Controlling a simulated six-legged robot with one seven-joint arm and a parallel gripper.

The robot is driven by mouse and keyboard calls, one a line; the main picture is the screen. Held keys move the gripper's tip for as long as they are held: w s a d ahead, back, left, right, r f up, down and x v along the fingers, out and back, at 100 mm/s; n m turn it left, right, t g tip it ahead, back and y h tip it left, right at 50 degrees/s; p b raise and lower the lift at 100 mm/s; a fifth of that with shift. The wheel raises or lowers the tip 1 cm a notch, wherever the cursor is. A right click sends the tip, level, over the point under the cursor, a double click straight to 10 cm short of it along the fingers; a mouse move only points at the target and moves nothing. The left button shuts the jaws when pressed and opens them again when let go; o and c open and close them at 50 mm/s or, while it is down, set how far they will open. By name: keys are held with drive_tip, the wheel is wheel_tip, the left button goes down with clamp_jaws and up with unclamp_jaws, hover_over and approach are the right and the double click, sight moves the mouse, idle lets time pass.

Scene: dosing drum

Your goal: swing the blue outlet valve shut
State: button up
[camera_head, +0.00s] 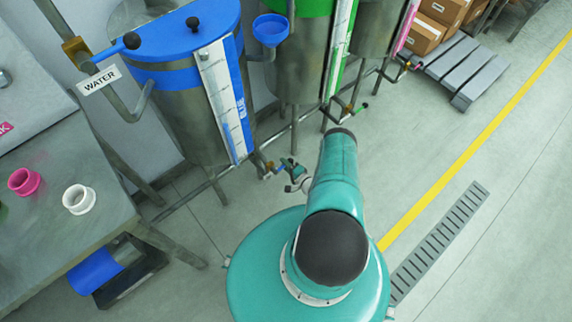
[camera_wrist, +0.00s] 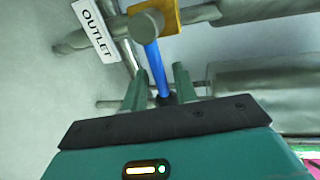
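The blue outlet valve lever (camera_wrist: 156,68) shows in the wrist view below a round grey cap and a brass valve body (camera_wrist: 172,14). It ends in a dark tip. My gripper (camera_wrist: 161,82) has its two green fingers apart, one on each side of the lever, with gaps visible beside it. I cannot tell whether either finger touches it. In the head view the outlet (camera_head: 268,168) is small, low on the blue-lidded drum (camera_head: 185,85), with my gripper (camera_head: 291,172) just right of it. My arm hides part of that area.
An OUTLET sign (camera_wrist: 96,30) is beside the pipe. In the head view, a blue upper lever (camera_head: 115,47) has a WATER sign (camera_head: 98,80). A metal table (camera_head: 60,240) stands left, a green-lidded drum (camera_head: 305,45) right. The floor right is open.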

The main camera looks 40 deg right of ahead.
drive_tip(key=shift+d, duration=0.1)
drive_tip(key=s+r, duration=0.2)
drive_tip(key=s, duration=1.1)
drive_tip(key=shift+s+d+r, duration=0.2)
drive_tip(key=shift+s+r, duration=0.05)
drive_tip(key=shift+r, duration=0.15)
